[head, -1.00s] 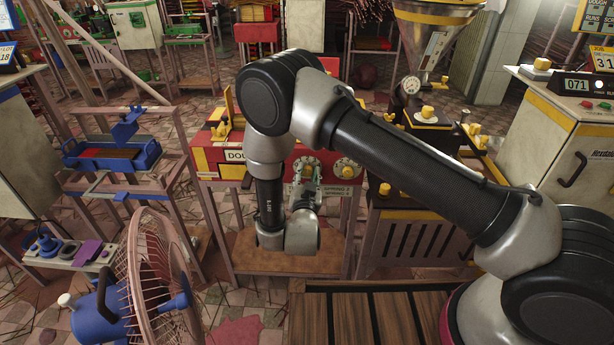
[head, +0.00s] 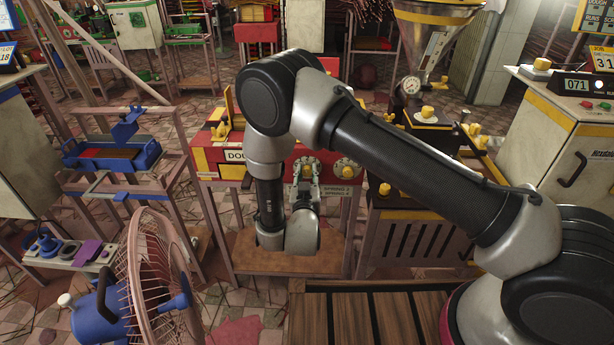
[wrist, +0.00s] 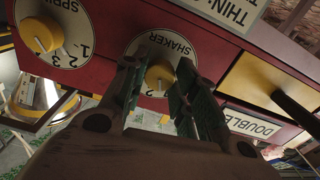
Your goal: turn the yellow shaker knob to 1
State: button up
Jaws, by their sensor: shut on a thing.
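The yellow shaker knob (wrist: 159,78) sits at the centre of a white round dial (wrist: 151,43) marked SHAKER on a red machine front. In the wrist view a 2 shows at the dial's near edge; other numbers are hidden by my fingers. My gripper (wrist: 158,66) has one finger on each side of the knob and is shut on it. In the head view my gripper (head: 306,180) reaches up to the red front, with the knob (head: 307,170) between its fingers.
A second dial with a yellow knob (wrist: 41,36), marked from 1 to 3, is beside it. A yellow panel with a dark handle (wrist: 296,110) is on the other side. A brown shelf (head: 270,262) lies below; a fan (head: 155,265) stands at left.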

jog(key=shift+n, duration=1.2)
jog(key=o, duration=1)
jog(key=shift+s, duration=0.15)
jog(key=s, duration=0.7)
jog(key=shift+s, duration=0.15)
jog(key=shift+a, duration=0.1)
